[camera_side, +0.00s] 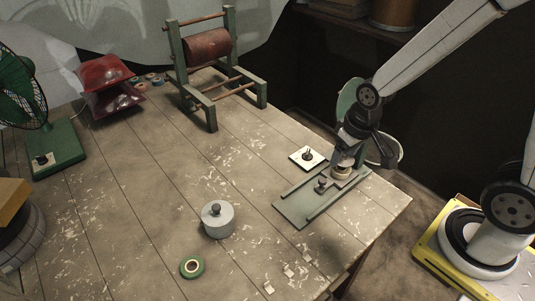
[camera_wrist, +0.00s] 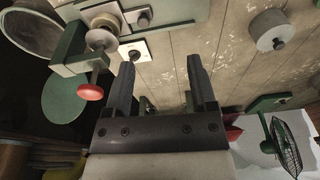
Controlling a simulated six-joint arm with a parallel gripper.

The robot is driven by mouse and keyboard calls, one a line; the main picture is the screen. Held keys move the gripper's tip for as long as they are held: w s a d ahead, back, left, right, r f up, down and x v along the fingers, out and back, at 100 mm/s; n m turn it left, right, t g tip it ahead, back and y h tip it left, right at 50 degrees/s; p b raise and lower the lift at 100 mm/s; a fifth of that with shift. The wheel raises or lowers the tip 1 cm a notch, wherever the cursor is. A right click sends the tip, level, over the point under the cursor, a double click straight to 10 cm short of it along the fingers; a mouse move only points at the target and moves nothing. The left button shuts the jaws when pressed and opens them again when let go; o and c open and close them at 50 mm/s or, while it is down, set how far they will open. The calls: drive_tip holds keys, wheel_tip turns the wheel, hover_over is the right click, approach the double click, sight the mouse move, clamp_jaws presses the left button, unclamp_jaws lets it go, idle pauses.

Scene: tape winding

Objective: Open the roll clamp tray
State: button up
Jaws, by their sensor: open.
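The roll clamp tray appears to be the flat green plate with raised rails (camera_side: 294,209) at the right of the table in the side view. A dark knob (camera_side: 321,186) stands on it, and a green upright with a pale roll (camera_side: 343,172) is at its far end. In the wrist view the plate (camera_wrist: 185,10) is along the top, with the roll (camera_wrist: 101,38) and a red knob (camera_wrist: 90,91) at left. My gripper (camera_wrist: 162,75) is open, with nothing between its fingers. In the side view it is beside the upright, hard to separate from it.
A white square with a dark knob (camera_side: 307,157) lies beside the plate. A grey lidded canister (camera_side: 218,222) and a green tape roll (camera_side: 192,267) stand toward the front. A green frame with a brown drum (camera_side: 208,47) is at the back. The middle of the table is clear.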

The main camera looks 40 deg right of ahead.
sight(323, 180)
drive_tip(key=w+d+f+m, duration=0.1)
drive_tip(key=w+f, duration=0.1)
drive_tip(key=f, duration=0.1)
drive_tip(key=w+d+f+m+g, duration=0.1)
drive_tip(key=w+f, duration=0.1)
drive_tip(key=f, duration=0.1)
drive_tip(key=w+d+f+m+g, duration=0.1)
drive_tip(key=w+d+f, duration=0.1)
drive_tip(key=w+f, duration=0.1)
drive_tip(key=shift+w+d+f+m, duration=0.2)
drive_tip(key=shift+f+m, duration=0.2)
drive_tip(key=shift+f, duration=0.1)
drive_tip(key=shift+f, duration=0.1)
drive_tip(key=shift+f, duration=3.75)
clamp_jaws()
